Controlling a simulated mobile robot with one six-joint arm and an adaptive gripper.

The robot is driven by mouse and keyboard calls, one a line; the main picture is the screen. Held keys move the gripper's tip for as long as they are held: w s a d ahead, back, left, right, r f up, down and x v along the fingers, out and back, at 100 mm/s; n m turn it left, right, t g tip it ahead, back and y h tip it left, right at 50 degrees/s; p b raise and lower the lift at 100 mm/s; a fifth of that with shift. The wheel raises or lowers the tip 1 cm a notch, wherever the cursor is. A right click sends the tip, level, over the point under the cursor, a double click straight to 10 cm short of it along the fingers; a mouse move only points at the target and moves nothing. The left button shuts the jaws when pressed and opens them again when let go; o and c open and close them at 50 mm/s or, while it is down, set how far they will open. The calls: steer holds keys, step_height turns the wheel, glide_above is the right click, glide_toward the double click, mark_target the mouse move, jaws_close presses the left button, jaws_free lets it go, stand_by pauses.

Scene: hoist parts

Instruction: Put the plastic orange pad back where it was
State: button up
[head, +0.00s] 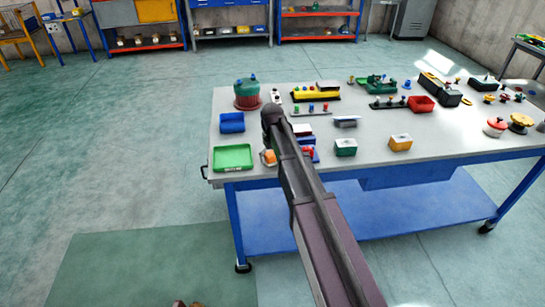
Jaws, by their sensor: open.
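A small orange piece with a pale part (268,157) sits near the front left of the grey table, right of the green tray and partly behind my arm. It may be the orange pad, but it is too small to tell. A yellow-orange block with a pale top (400,142) stands near the front edge, right of a green block (346,147). My dark arm rises from the bottom right to a rounded joint above the table's left part. My gripper is not visible; I cannot see it touching anything.
The wheeled table (470,143) has a blue frame and lower shelf. On it are a green tray (233,157), a blue bin (232,122), a red-and-green round container (247,94), a red bin (421,104) and several hoist parts. Floor to the left is clear.

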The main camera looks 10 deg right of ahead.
mark_target(272, 153)
steer(key=shift+r, duration=0.15)
step_height(272, 153, up, 13)
steer(key=p, duration=1.3)
stand_by(0.6)
steer(key=s+d+m, duration=0.2)
steer(key=s+d, duration=0.2)
steer(key=s, duration=0.7)
steer(key=s+d+m, duration=0.2)
steer(key=s+d, duration=0.3)
steer(key=s, duration=0.6)
steer(key=shift+f+m, duration=0.2)
steer(key=shift+m, duration=0.2)
